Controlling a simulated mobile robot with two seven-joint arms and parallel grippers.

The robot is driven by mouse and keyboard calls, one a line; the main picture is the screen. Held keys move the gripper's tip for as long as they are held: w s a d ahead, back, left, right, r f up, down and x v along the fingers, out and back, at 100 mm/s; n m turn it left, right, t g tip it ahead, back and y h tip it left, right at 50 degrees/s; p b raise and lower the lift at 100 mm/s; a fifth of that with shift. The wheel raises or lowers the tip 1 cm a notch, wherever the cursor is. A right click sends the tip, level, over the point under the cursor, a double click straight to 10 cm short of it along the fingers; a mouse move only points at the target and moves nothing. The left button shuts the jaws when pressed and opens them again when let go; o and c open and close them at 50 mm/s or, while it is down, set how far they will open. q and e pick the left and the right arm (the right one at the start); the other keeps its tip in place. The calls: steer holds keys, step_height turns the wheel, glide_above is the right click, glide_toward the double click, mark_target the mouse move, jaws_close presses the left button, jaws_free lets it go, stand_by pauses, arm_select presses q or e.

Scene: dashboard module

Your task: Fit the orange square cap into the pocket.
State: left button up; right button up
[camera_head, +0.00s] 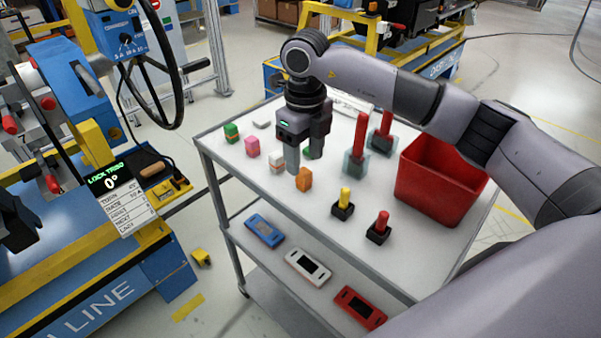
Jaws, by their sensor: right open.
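The orange square cap (304,180) stands on the top of the white cart, near its middle. My right gripper (304,165) points down just behind the cap, with its two grey fingers apart. Nothing shows held between them. I cannot tell whether a finger touches the cap. A white cap (276,163) and a partly hidden green one stand close to the fingers. I cannot make out the pocket for the cap in this view. My left gripper is not in view.
On the cart top (262,196) stand green (231,132) and pink (252,147) caps, yellow-topped (344,199) and red-topped (381,222) pieces, tall red pieces (361,138) and a red bin (425,195). Blue, white and red modules lie on the lower shelf. A blue workstation (60,270) is left.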

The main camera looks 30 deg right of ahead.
mark_target(304, 171)
step_height(304, 171, down, 5)
steer(key=shift+f+p, duration=0.1)
steer(key=shift+p, duration=0.4)
steer(key=c, duration=1)
